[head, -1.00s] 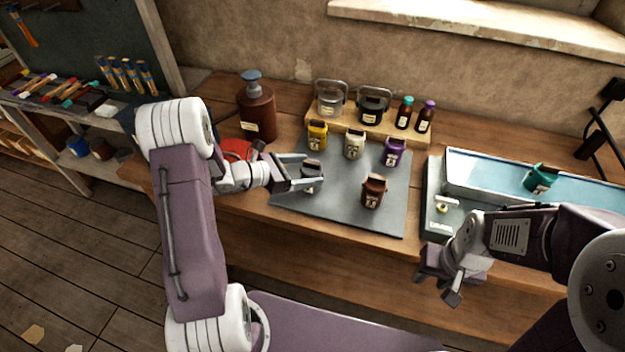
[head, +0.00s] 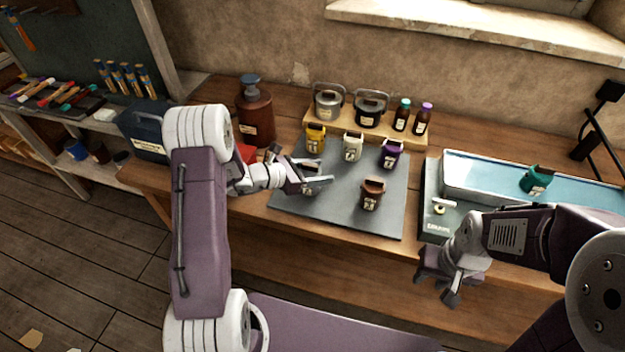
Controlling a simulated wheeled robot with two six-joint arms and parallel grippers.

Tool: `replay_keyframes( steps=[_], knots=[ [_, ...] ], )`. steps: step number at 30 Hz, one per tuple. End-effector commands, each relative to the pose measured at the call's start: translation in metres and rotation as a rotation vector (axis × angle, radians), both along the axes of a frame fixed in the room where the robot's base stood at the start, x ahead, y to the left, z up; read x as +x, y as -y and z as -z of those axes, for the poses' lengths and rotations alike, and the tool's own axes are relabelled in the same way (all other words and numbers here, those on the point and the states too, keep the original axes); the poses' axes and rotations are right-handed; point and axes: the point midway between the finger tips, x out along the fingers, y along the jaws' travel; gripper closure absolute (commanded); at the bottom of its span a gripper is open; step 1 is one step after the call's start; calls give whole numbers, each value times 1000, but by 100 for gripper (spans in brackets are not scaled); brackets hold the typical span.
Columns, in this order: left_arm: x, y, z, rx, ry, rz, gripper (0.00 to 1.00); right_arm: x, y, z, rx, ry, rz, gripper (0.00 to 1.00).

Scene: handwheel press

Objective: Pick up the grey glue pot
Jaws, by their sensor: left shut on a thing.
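The grey glue pot (head: 308,169) is at the left part of the dark grey mat (head: 337,205), partly hidden by the fingers of my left gripper (head: 314,184). My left gripper is shut on the pot from the left side. I cannot tell whether the pot's base touches the mat. My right gripper (head: 437,289) is open and empty, low in front of the bench at the right.
Yellow (head: 315,137), white (head: 352,147), purple (head: 390,153) and brown (head: 372,194) pots stand on the mat. A teal pot (head: 536,179) is at the blue tray (head: 470,185). Behind are a wooden rack (head: 345,124) and a brown pump bottle (head: 256,113).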

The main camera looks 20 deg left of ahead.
Motion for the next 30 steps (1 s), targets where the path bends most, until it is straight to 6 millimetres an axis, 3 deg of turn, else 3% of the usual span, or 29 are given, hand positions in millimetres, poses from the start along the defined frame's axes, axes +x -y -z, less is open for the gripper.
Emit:
replay_keyframes(
  steps=[5, 11, 24, 30],
  knots=[
    [0, 0, -7, 1, 2, 1, 100, 0, 0, 0, 0, 0, 0, 64],
    [1, 0, -40, 2, 7, 0, 100, 0, 0, -2, 0, 0, 0, 64],
    [-50, 81, -97, 0, 5, 5, 100, 0, 0, 9, 0, 0, 0, 64],
    [-60, 98, -109, 0, 3, 2, 100, 0, 0, 10, 0, 0, 0, 64]
  ],
)
